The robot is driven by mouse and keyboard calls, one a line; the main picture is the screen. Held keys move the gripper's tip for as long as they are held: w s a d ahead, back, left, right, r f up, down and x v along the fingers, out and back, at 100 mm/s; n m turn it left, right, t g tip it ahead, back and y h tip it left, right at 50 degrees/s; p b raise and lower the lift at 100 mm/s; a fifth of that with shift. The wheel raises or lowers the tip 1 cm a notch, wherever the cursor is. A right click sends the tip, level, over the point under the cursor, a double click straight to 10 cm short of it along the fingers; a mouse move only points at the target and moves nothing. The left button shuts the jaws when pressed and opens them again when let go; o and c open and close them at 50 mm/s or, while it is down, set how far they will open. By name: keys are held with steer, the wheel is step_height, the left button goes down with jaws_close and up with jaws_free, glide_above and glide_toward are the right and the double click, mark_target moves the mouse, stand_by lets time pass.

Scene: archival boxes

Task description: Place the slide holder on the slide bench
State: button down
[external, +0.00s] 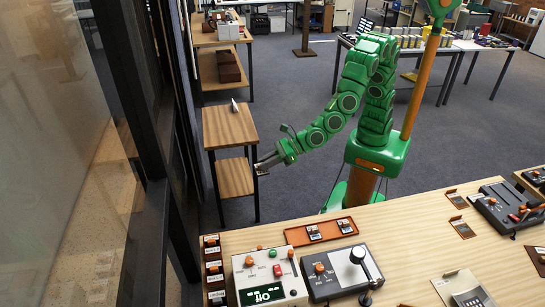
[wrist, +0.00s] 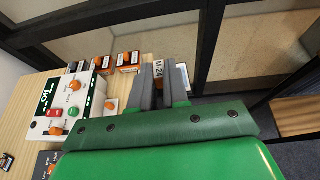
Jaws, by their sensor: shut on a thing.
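My gripper (external: 264,166) is stretched out to the left in the external view, in front of the small two-level wooden stand in the picture. In the wrist view its two grey fingers (wrist: 162,85) are shut on a small piece with a white label and dark lettering, seemingly the slide holder (wrist: 158,69). The fingers hide most of it, and it is too small to make out in the external view. I cannot tell for sure which surface is the slide bench. An orange tray (external: 297,236) on the near table bears small dark pieces.
The near table (external: 400,240) carries a white box with a green display (external: 268,278) and a grey lever device (external: 343,270). Several small orange-fronted blocks (external: 213,266) line its left edge. The wooden stand (external: 228,128) stands by a dark-framed glass wall. Open carpet lies behind.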

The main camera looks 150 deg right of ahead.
steer(key=s+d+f+m+g+h, duration=0.2)
steer(key=s+d+f+m+g, duration=0.15)
steer(key=s+d, duration=0.85)
steer(key=s+d+f+m+g+h, duration=0.3)
steer(key=s+d, duration=0.5)
steer(key=d, duration=0.7)
steer(key=s+d+f+m+g, duration=0.25)
steer(key=s+d, duration=0.25)
steer(key=s, duration=0.5)
steer(key=s+d+f+m+g+y, duration=0.1)
steer(key=s+d+f+m+g, duration=0.2)
steer(key=s, duration=0.8)
steer(key=s+d+f+m+g, duration=0.25)
steer(key=s+d, duration=0.35)
steer(key=s, duration=0.4)
glide_above(235, 128)
steer(key=a, duration=0.1)
steer(key=shift+n+g, duration=0.25)
steer(key=shift+g, duration=0.1)
steer(key=f, duration=0.7)
steer(key=shift+s+f, duration=0.3)
steer(key=shift+w+d+f, duration=0.2)
steer(key=shift+d+f, duration=0.3)
steer(key=shift+f, duration=0.3)
steer(key=shift+d+f, duration=0.1)
steer(key=shift+f, duration=1.4)
steer(key=shift+f, duration=0.15)
